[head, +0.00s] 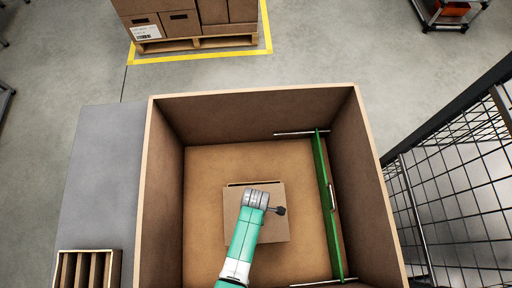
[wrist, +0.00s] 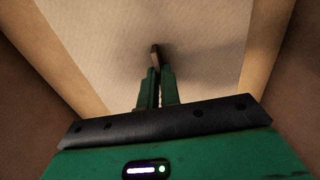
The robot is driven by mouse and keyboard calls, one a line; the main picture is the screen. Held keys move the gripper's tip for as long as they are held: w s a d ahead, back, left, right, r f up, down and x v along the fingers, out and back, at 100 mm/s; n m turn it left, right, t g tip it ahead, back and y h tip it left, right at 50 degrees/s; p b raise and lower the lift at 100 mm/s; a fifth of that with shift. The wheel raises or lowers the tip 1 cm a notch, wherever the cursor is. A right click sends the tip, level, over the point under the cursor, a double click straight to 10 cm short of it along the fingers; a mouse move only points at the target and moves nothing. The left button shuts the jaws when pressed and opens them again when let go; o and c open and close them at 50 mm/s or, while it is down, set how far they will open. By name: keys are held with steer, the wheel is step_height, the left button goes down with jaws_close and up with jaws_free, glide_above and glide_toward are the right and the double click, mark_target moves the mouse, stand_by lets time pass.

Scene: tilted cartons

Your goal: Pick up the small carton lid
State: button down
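A small brown carton (head: 237,232) sits on the floor of a large open carton (head: 148,200). Its closed top, the small carton lid (head: 275,190), is partly hidden by my arm in the head view. A thin dark gap shows along its far edge. In the wrist view the lid (wrist: 215,40) is a pale, finely textured surface. A small upright brown tab (wrist: 154,56) stands on it. My gripper's green fingers (wrist: 160,72) are close together at the tab, with a narrow gap between them. I cannot tell whether they press on it.
The large carton's tall walls surround the small carton. A green panel (head: 328,205) with metal rods stands along the right inside wall. A slatted box (head: 88,270) is at lower left, and a wire mesh fence (head: 455,175) is at right. Stacked cartons (head: 180,22) stand on a pallet behind.

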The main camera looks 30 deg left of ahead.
steer(key=s+d+r+p, duration=0.1)
steer(key=s+d+p, duration=0.4)
steer(key=s, duration=0.6)
steer(key=shift+s+d+p, duration=0.2)
steer(key=shift+s+p, duration=0.05)
steer(key=shift+p, duration=0.6)
